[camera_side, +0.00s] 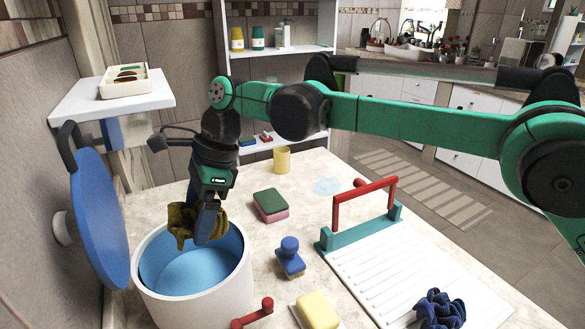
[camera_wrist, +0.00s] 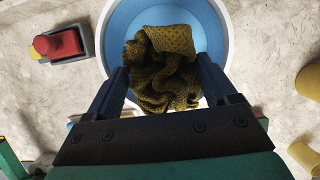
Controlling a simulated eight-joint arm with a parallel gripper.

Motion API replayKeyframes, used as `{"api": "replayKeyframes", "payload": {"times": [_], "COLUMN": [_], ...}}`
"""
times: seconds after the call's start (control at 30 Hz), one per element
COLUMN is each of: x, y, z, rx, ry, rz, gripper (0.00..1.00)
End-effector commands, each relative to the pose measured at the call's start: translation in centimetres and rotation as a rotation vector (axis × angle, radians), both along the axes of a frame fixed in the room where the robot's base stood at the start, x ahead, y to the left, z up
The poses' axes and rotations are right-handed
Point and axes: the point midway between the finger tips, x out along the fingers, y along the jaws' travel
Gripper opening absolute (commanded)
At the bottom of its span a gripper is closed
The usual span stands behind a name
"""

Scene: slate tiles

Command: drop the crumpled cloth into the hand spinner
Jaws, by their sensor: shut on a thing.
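The crumpled cloth is olive-yellow with a dotted weave; it shows in the side view (camera_side: 180,222) and in the wrist view (camera_wrist: 165,72). My gripper (camera_side: 203,225) is shut on it, with one finger on each side of the cloth in the wrist view (camera_wrist: 162,88). The hand spinner is a white tub with a blue inside (camera_side: 195,272); its rim also shows in the wrist view (camera_wrist: 112,30). The cloth is over the spinner's opening, around rim height or a little above. The blue lid (camera_side: 100,220) stands open at the left.
A green and pink sponge (camera_side: 270,205), a blue brush (camera_side: 289,258), a yellow block (camera_side: 318,311) and a yellow cup (camera_side: 282,160) are on the counter. A ribbed white board with a red handle (camera_side: 365,198) lies right, with a dark blue cloth (camera_side: 441,309). A red crank (camera_side: 253,314) is in front.

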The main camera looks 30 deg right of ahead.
Motion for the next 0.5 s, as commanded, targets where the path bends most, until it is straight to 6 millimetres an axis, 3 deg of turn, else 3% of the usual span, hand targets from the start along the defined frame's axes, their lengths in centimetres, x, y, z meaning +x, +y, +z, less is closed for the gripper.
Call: {"api": "replayKeyframes", "payload": {"times": [0.23, 0.5], "x": [0.0, 0.0], "y": [0.0, -0.1], "z": [-2.9, -4.0], "rx": [0.000, -0.001], "ry": [0.001, 0.001], "rz": [0.001, 0.001], "gripper": [0.28, 0.28]}}
